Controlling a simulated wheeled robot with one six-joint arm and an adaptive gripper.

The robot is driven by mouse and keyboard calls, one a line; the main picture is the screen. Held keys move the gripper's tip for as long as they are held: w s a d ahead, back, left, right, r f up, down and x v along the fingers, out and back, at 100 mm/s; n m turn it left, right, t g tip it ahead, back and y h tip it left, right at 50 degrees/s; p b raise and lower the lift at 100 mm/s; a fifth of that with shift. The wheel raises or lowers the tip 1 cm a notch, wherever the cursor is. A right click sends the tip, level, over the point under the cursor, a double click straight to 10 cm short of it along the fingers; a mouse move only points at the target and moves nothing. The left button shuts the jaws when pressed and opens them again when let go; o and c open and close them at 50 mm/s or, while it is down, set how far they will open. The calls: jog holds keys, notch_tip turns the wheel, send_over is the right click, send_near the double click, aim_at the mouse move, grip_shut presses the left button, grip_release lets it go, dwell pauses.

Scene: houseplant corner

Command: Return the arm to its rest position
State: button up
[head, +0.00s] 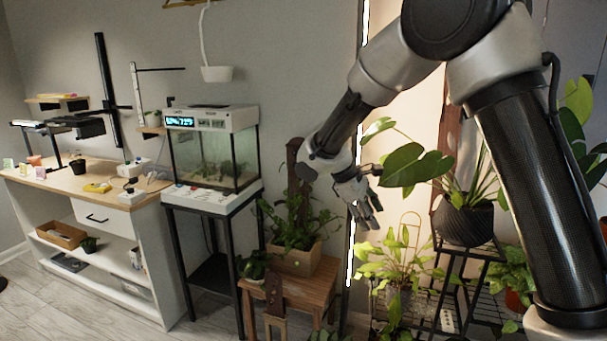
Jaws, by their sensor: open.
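My arm comes in from the right side of the head view and bends over at the top, with its wrist hanging down to the left. My gripper (366,217) points downward, and its fingers are apart with nothing between them. It hangs in the air, in the picture just right of the potted plant (295,228) on the wooden stool (308,287). A large green leaf (416,165) shows just right of the gripper. I cannot tell whether they touch.
A dark ribbed pot (466,220) stands on a black wire plant stand (452,262) beside my arm. A glass tank (215,155) on a black-legged stand and a wooden-topped bench (60,182) are at left. Bare floor shows at lower left.

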jog(key=s+d+r+m+t+y, duration=0.1)
jog(key=s+d+r+m, duration=0.3)
jog(key=s, duration=0.6)
jog(key=s+d+r+m+t+y, duration=0.1)
jog(key=s+d+r+m+y, duration=0.2)
jog(key=s+d, duration=0.5)
jog(key=s+d+r+m+t+y, duration=0.1)
jog(key=s+d+r+m, duration=0.4)
jog(key=s, duration=0.7)
jog(key=shift+d+r+m+y, duration=0.4)
jog(key=shift+d+y, duration=0.2)
jog(key=shift+d, duration=0.35)
